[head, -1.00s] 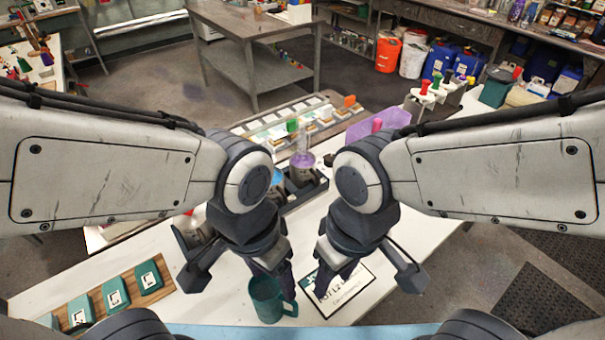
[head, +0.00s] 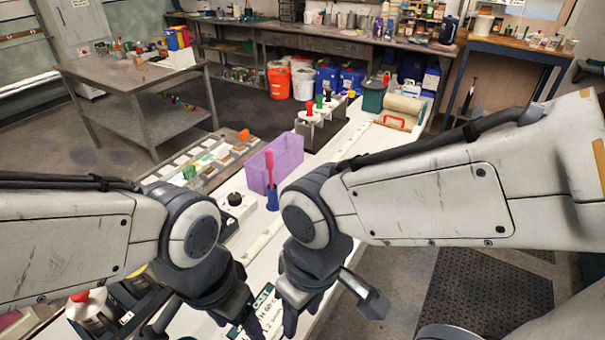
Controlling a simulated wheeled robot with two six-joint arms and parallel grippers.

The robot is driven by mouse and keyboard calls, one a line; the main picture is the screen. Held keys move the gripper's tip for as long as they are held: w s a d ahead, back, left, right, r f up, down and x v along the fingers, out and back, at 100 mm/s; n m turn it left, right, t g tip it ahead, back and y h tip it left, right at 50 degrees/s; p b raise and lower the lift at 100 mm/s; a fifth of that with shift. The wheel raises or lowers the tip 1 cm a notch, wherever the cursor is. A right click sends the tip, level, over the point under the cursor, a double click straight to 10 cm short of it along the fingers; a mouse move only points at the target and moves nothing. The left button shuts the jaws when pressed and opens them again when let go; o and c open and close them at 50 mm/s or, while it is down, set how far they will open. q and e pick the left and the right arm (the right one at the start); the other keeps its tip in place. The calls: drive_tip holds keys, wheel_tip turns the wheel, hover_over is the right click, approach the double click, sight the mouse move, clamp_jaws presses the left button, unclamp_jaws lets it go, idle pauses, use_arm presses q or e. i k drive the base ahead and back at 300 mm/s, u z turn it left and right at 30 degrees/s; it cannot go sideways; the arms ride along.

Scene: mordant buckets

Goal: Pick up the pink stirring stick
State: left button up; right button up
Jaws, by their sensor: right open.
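The pink stirring stick (head: 269,162) stands upright in a small blue holder (head: 272,198) on the white table, beside the purple bin (head: 283,160). My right gripper (head: 330,305) is open and empty, nearer to me than the stick, over the table's right edge. The stick's lower part is hidden in the holder. My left gripper (head: 197,318) also looks open and empty. It is low in the picture, left of the right one and well short of the stick.
A black-knobbed white item (head: 235,200) stands left of the holder. A lettered card (head: 255,315) lies under my grippers.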

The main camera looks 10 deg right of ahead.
sight(268, 153)
drive_tip(key=z, duration=0.05)
drive_tip(key=k, duration=0.5)
drive_tip(key=z, duration=1.55)
drive_tip(key=i, duration=1.3)
drive_tip(key=u, duration=3.1)
drive_tip(key=i, duration=0.5)
drive_tip(key=z, duration=0.05)
